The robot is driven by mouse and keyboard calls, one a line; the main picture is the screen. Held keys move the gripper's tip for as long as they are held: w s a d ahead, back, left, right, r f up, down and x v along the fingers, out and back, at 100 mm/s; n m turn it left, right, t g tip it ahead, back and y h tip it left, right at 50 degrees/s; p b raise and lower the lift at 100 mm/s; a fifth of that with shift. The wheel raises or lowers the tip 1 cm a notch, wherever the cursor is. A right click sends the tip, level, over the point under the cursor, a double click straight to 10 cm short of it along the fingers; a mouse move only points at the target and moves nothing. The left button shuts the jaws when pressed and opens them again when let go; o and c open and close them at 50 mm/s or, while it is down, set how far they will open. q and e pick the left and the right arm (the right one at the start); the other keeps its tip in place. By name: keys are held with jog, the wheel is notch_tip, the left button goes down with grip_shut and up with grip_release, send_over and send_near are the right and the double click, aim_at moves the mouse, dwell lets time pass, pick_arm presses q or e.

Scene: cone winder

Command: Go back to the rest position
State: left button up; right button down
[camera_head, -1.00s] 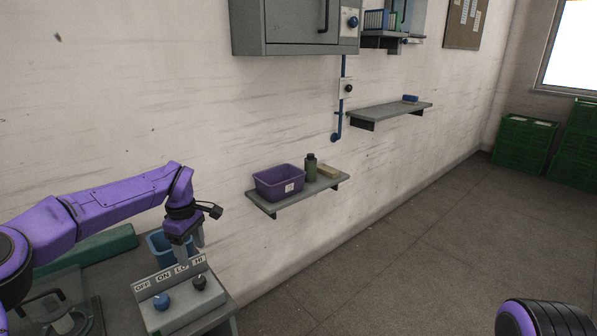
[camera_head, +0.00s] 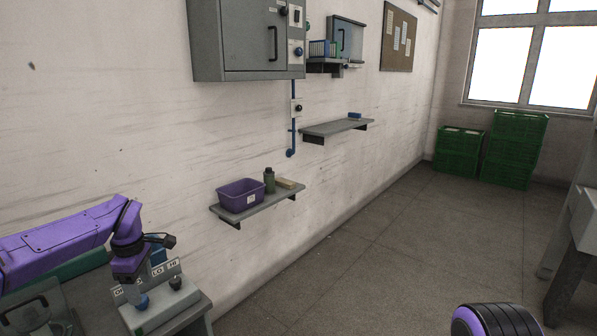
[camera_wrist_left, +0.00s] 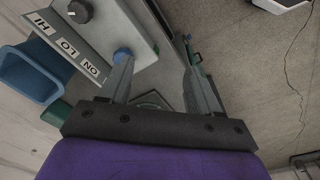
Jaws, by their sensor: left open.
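My left gripper (camera_head: 134,290) is at the lower left of the head view, in front of the control box (camera_head: 165,308), overlapping its label plate. Its two fingers are apart with nothing between them, as the left wrist view (camera_wrist_left: 165,75) shows. The blue knob (camera_head: 141,301) is right by the fingers; in the wrist view the blue knob (camera_wrist_left: 122,55) appears at the tip of the left-hand finger. I cannot tell whether they touch. The black knob (camera_head: 175,283) is clear to the right. My right gripper is out of view; only a purple and black part of my right arm shows.
A blue bin (camera_wrist_left: 30,72) stands behind the control box. A wall shelf (camera_head: 262,205) holds a purple bin (camera_head: 240,196), a bottle and a block. Wall cabinet (camera_head: 250,40) and another shelf (camera_head: 337,128) are above. Green crates (camera_head: 512,150) stand far right. The floor in between is clear.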

pick_arm(q)
jog(key=s+d+f+m+t+y, duration=0.1)
jog(key=s+d+f+t+y, duration=0.15)
jog(key=f, duration=0.45)
jog(key=s+d+f+m+t+y, duration=0.15)
jog(key=s+f, duration=0.25)
jog(key=f, duration=0.4)
jog(key=s+d+f+m+t+y, duration=0.1)
jog(key=s+d+f+t+y, duration=0.2)
jog(key=f, duration=0.4)
jog(key=s+f+m+g+h, duration=0.2)
jog(key=s+f+m, duration=0.2)
jog(key=s, duration=1.1)
jog(key=s+f+m+g+h+b, duration=0.1)
jog(key=s+f+m, duration=0.4)
jog(key=s, duration=0.9)
jog(key=shift+s+d+f+g+h, duration=0.35)
jog(key=shift+f+g+h, duration=0.15)
jog(key=shift+g+h, duration=0.1)
